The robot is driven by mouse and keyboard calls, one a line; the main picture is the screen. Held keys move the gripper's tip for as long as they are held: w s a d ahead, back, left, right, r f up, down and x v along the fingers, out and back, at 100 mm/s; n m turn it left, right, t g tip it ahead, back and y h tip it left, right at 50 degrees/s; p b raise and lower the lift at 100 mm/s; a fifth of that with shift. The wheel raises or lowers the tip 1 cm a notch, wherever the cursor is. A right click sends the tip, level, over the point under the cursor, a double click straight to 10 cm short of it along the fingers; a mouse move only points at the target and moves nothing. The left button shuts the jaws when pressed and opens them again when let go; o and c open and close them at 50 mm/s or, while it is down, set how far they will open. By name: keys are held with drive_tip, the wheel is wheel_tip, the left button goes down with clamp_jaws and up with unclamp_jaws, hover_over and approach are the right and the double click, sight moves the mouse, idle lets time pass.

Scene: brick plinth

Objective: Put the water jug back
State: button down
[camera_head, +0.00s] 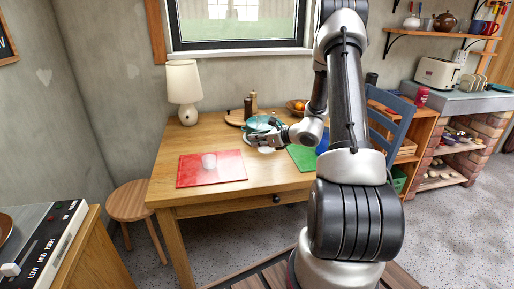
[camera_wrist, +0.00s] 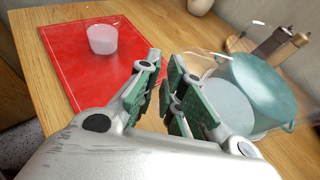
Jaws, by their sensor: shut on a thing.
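The water jug (camera_wrist: 226,104) is a clear, see-through vessel, just right of my fingers in the wrist view. My gripper (camera_wrist: 166,88) is shut on it, seemingly at its side or handle; the exact contact is hard to see through the clear material. In the head view my gripper (camera_head: 257,139) is over the middle of the table, and the jug shows only as a pale patch (camera_head: 266,150) below it. Whether the jug touches the table I cannot tell.
A red mat (camera_head: 190,178) with a whitish cup (camera_head: 209,161) lies to the left. A teal pot (camera_wrist: 262,88) is close behind the jug. A green mat (camera_head: 301,157) lies to the right. A lamp (camera_head: 184,84), mills (camera_head: 251,102) and fruit bowl (camera_head: 296,107) stand farther back.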

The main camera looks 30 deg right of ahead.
sight(257, 149)
drive_tip(key=shift+f, duration=1.7)
drive_tip(key=c, duration=1.5)
unclamp_jaws()
drive_tip(key=shift+c, duration=0.2)
